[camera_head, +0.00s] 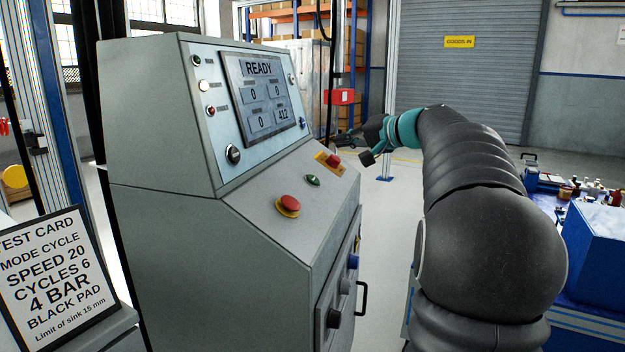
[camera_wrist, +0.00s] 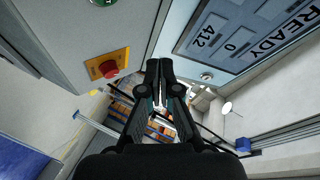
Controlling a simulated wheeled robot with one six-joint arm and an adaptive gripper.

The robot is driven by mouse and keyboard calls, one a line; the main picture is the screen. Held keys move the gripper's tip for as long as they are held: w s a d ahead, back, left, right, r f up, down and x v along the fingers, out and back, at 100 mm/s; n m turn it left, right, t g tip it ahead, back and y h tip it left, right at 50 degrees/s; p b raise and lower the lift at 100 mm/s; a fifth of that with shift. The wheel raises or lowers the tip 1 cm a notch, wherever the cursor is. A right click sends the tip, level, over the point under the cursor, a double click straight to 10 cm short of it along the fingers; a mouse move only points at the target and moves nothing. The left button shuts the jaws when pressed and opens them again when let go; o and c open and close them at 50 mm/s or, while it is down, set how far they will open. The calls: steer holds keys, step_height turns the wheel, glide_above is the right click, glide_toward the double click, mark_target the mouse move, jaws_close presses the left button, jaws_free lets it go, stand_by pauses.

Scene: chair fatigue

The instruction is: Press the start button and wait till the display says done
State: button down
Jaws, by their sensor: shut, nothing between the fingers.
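The grey control cabinet (camera_head: 160,120) carries a tilted display (camera_head: 262,92) that reads READY, with 0, 0, 0 and 412 below. A green button (camera_head: 313,180) sits on the sloped panel, between a red mushroom button on a yellow ring (camera_head: 289,205) and a red button on a yellow plate (camera_head: 333,160). No start label is readable. My gripper (camera_head: 346,139) is by the panel's far end, near the yellow plate. The wrist view shows its fingers (camera_wrist: 159,65) shut and empty, with the display (camera_wrist: 250,35) to the right and the green button (camera_wrist: 103,2) at the top edge.
A test card (camera_head: 50,270) stands at the lower left. Knobs and a handle (camera_head: 362,298) are on the cabinet's lower front. A blue bin (camera_head: 598,250) and bottles are on a bench at the right. Clear floor lies behind my arm toward the shutter (camera_head: 465,70).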

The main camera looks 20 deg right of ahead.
mark_target(311, 174)
steer(key=w+a+f+b, duration=0.1)
steer(key=f, duration=0.1)
steer(key=a+f+b, duration=0.1)
steer(key=f+b, duration=0.1)
steer(key=w+a+f+b, duration=0.1)
steer(key=f, duration=0.1)
steer(key=shift+w+a+f, duration=0.15)
steer(key=shift+w+f, duration=0.15)
steer(key=shift+w+a+f+b, duration=0.25)
steer(key=shift+f+b, duration=0.15)
steer(key=shift+b, duration=0.1)
steer(key=shift+f, duration=0.1)
stand_by(1.0)
steer(key=shift+w+a+f+b, duration=0.15)
steer(key=shift+a+f+b, duration=0.1)
steer(key=shift+b, duration=0.25)
steer(key=shift+w+a+f+b, duration=0.1)
steer(key=shift+f+b, duration=0.25)
steer(key=shift+b, duration=0.05)
stand_by(0.5)
steer(key=shift+r, duration=0.15)
steer(key=shift+s+d+r+p, duration=0.25)
steer(key=shift+d+r+p, duration=0.1)
steer(key=shift+r, duration=0.25)
stand_by(0.4)
